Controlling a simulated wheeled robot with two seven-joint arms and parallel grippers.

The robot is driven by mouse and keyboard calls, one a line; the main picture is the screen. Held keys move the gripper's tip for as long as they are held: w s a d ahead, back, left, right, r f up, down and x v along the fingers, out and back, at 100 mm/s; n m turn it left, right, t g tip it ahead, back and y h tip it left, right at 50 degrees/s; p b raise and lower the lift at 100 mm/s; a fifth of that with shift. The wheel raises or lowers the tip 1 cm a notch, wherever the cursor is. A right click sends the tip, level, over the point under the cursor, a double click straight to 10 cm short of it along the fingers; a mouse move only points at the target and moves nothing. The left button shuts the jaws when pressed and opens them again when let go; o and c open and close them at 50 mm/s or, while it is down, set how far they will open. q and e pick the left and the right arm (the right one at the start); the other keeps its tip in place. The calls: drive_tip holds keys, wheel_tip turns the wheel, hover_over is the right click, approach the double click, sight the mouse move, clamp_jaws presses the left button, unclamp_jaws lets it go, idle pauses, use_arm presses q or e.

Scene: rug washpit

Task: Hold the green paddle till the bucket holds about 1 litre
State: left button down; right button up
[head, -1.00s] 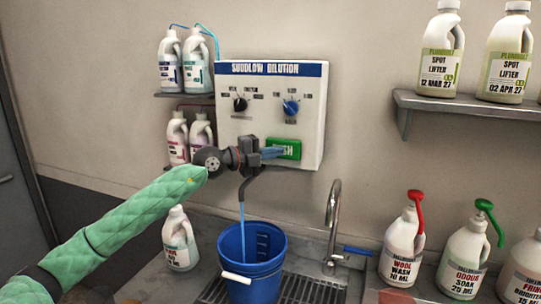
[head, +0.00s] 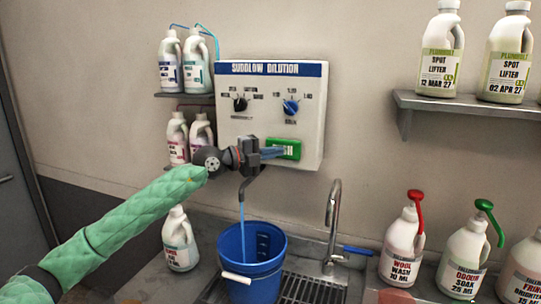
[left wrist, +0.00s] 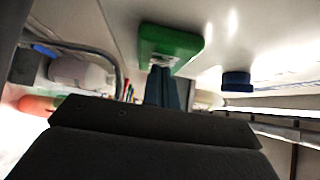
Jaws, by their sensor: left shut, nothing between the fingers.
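The green paddle (head: 290,149) is on the lower right of the white dilution panel (head: 305,110). It also shows in the left wrist view (left wrist: 170,46). My left gripper (head: 282,151) is shut and empty, with its fingertips against the paddle's face. The fingers cover part of the paddle. A blue stream (head: 242,218) runs from the dark spout (head: 247,185) down into the blue bucket (head: 250,281). The bucket stands upright on the drain grate, its white handle grip at the front. Marks show on its inner wall; I cannot read the liquid level. My right gripper is not in view.
A steel tap (head: 333,225) with a blue lever stands right of the bucket. Pump jugs, including wool wash (head: 402,248), stand at the right. A white bottle (head: 179,240) stands left of the bucket. Wall shelves hold more jugs on both sides.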

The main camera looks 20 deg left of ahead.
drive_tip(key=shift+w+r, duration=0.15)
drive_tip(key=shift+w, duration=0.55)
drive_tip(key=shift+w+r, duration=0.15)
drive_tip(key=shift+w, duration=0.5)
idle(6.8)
